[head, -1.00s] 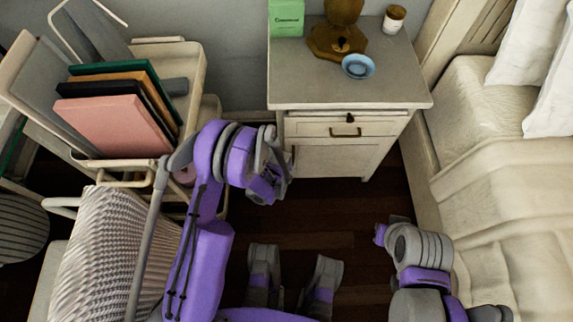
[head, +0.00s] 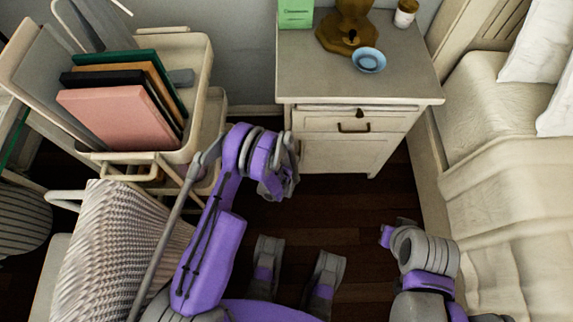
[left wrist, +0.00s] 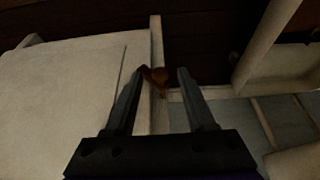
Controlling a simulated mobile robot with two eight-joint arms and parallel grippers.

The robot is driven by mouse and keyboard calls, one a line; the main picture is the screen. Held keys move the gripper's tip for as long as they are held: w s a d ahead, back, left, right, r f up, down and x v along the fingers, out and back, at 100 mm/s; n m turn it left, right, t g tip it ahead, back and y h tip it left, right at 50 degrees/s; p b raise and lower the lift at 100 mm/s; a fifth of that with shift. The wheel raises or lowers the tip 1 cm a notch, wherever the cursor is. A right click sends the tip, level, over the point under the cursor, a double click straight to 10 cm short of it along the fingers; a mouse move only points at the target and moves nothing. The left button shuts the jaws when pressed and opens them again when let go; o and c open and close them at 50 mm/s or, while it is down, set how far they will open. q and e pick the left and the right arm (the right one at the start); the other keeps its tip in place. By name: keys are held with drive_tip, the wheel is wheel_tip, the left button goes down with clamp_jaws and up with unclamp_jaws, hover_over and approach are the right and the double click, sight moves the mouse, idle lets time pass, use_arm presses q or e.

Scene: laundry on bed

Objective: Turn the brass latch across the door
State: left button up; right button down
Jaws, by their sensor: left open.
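The pale nightstand (head: 345,153) stands against the wall, with a door below its drawer. In the left wrist view, the door (left wrist: 65,85) is a pale panel with a narrow frame strip beside it. The small brown brass latch (left wrist: 155,77) sits at the door's edge by this strip. My left gripper (left wrist: 162,72) is open, with one finger on each side of the latch; contact is unclear. In the head view, my left wrist is at the nightstand's left front, and the latch cannot be made out. My right arm is low beside the bed; its fingers cannot be seen.
The drawer has a dark handle (head: 353,127). A green box (head: 296,14), a brass lamp base (head: 345,35), a blue dish (head: 369,60) and a jar (head: 406,13) stand on top. A cart (head: 200,75) with books is left, the bed (head: 500,180) right. Dark floor (head: 320,205) lies between.

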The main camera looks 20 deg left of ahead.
use_arm(q)
drive_tip(key=shift+f, duration=0.2)
clamp_jaws()
drive_tip(key=shift+a, duration=0.1)
drive_tip(key=shift+s+a+f+n+t+h+b, duration=0.15)
drive_tip(key=shift+a+n+t+h+b, duration=0.3)
drive_tip(key=shift+h+b, duration=0.9)
drive_tip(key=shift+w+a+f+n+t+h+b, duration=0.15)
drive_tip(key=shift+t+h+b, duration=0.45)
drive_tip(key=shift+h+b, duration=0.65)
drive_tip(key=shift+s+a+f+n+t+h+b, duration=0.2)
drive_tip(key=shift+n+t+h+b, duration=0.3)
drive_tip(key=shift+h+b, duration=0.85)
drive_tip(key=shift+r+h+p, duration=0.1)
drive_tip(key=shift+h+p, duration=0.25)
drive_tip(key=shift+h, duration=0.2)
